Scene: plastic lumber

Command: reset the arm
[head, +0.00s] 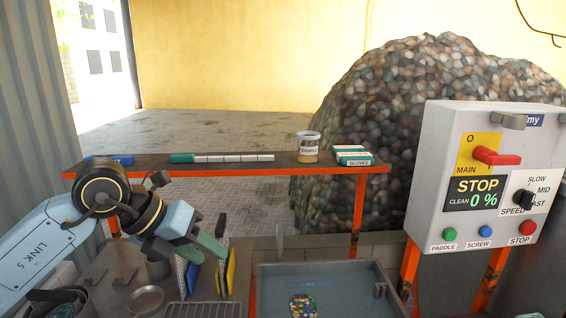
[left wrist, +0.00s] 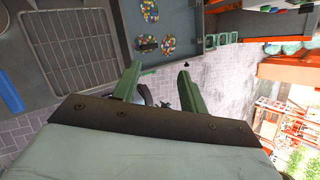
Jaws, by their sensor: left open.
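My left arm (head: 45,245) comes in from the left in the head view and bends down over the grey worktop. My left gripper (head: 216,241) has green fingers and hangs close to upright blue and yellow panels (head: 228,272); I cannot tell whether it touches them. In the left wrist view the two green fingers of the left gripper (left wrist: 158,82) are spread apart with nothing between them. My right gripper is not in view.
A shelf (head: 240,168) on orange posts holds a sample jar (head: 308,147) and gloves boxes (head: 352,156). A control box (head: 478,170) with a red main switch stands at right. A blue-grey basin (head: 340,268) holds coloured pieces (head: 303,305). A heap (head: 400,110) stands behind.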

